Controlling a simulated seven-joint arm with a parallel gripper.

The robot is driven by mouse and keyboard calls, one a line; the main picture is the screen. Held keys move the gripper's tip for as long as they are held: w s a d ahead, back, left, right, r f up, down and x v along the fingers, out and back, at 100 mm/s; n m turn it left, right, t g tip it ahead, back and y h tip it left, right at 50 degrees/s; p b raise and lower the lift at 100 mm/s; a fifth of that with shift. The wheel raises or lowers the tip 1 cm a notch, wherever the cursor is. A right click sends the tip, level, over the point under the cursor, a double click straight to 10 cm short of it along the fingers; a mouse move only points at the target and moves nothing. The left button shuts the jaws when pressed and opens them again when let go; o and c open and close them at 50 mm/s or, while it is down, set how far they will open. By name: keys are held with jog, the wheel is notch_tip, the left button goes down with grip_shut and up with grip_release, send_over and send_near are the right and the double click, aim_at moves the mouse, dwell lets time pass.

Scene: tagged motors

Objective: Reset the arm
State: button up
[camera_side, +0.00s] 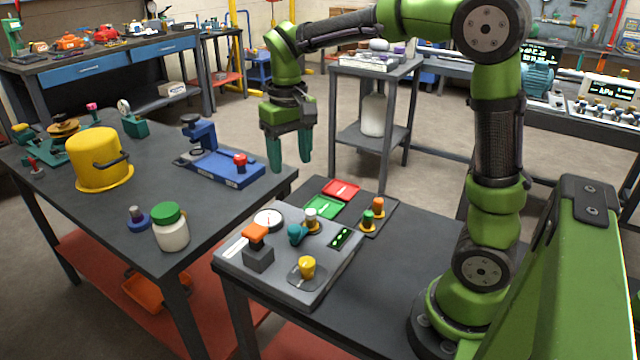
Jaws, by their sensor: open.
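My gripper (290,165) hangs from the end of my green arm, fingers pointing down, near the picture's middle. Its two dark teal fingers are apart, with nothing visible between them. It is in the air above the gap between the left table and the table at my base. No motor that I can tell for sure shows near the fingers. A grey control panel (322,277) with knobs, a gauge and an orange-topped switch lies below it on the near table.
The left table (110,205) holds a yellow pot (97,160), a green-lidded jar (171,228) and a blue fixture (222,165). Red (341,190) and green (324,208) plates lie behind the panel. A grey stand (372,75) is behind my gripper. Air around the fingers is clear.

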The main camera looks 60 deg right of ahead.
jog(key=s+a+t+y, duration=0.1)
jog(key=s+a+t, duration=0.2)
jog(key=s, duration=0.3)
jog(key=s+a+r+t+y, duration=0.1)
jog(key=s+a+t, duration=0.2)
jog(key=s, duration=0.4)
jog(key=shift+s+a+r+t, duration=0.15)
jog(key=shift+s+r+t, duration=0.05)
jog(key=shift+t, duration=0.4)
